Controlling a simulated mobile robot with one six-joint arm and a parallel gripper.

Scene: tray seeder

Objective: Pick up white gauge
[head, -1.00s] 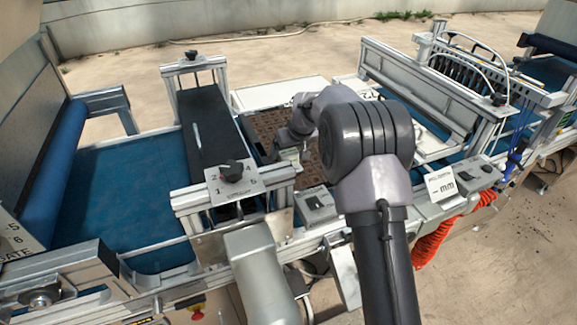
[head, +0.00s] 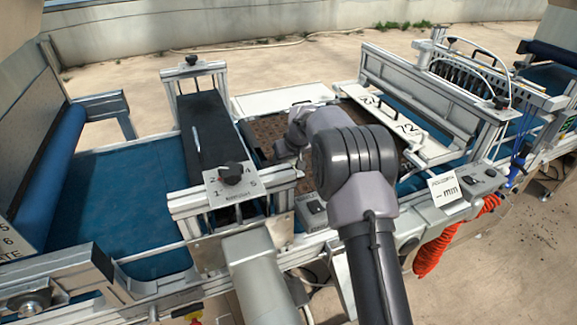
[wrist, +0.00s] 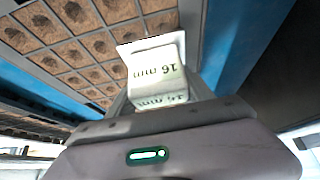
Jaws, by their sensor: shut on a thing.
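The white gauge (wrist: 156,68) is a small white block marked "16 mm", with the same marking on a lower face. In the wrist view my gripper (wrist: 160,88) is shut on it, and the gauge stands out between the fingers. Behind it lies a brown seed tray (wrist: 85,45) with soil-filled cells. In the head view my gripper (head: 281,151) is over the left part of the tray (head: 268,130), beside the black belt. The gauge cannot be made out there.
The black sloping belt (head: 215,130) in its metal frame stands just left of the gripper. White plates marked "72" (head: 408,130) lie to the right. A mm display (head: 445,188) stands on the front rail. Blue conveyor (head: 120,190) is bare at left.

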